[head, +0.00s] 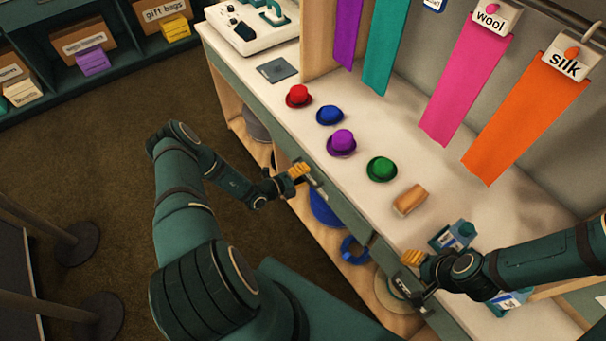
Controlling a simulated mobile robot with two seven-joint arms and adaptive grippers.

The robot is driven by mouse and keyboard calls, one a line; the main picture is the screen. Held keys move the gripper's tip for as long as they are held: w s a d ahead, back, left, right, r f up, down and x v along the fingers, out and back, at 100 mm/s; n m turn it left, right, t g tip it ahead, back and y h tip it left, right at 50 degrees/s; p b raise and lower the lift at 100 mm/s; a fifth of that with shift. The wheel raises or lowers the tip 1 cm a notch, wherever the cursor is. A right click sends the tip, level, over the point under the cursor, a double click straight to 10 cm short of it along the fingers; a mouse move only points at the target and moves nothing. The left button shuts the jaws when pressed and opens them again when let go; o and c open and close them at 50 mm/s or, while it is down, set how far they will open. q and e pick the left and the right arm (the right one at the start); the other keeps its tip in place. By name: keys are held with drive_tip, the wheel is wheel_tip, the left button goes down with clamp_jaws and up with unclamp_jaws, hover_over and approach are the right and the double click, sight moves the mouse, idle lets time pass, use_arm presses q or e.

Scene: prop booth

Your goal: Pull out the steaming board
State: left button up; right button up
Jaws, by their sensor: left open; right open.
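The counter has a teal front edge (346,211), with dark metal fittings near both of my grippers. A separate steaming board cannot be made out with certainty; its front seems to lie flush in this edge. My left gripper (299,171) is open, with yellow fingertips, close to the front edge below the purple hat. Whether it touches the edge is unclear. My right gripper (412,258) is open, at the near right part of the counter front, beside a blue-and-white carton. My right arm hides part of the counter there.
On the white counter (330,85) stand a red hat (299,96), blue hat (330,115), purple hat (341,142), green hat (381,169), tan block (410,199) and blue carton (455,234). Hanging ribbons (470,85) line the back. Posts (75,245) stand left; the middle floor is clear.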

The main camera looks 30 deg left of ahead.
use_arm(q)
drive_tip(key=shift+o, duration=0.2)
clamp_jaws()
drive_tip(key=shift+s, duration=0.1)
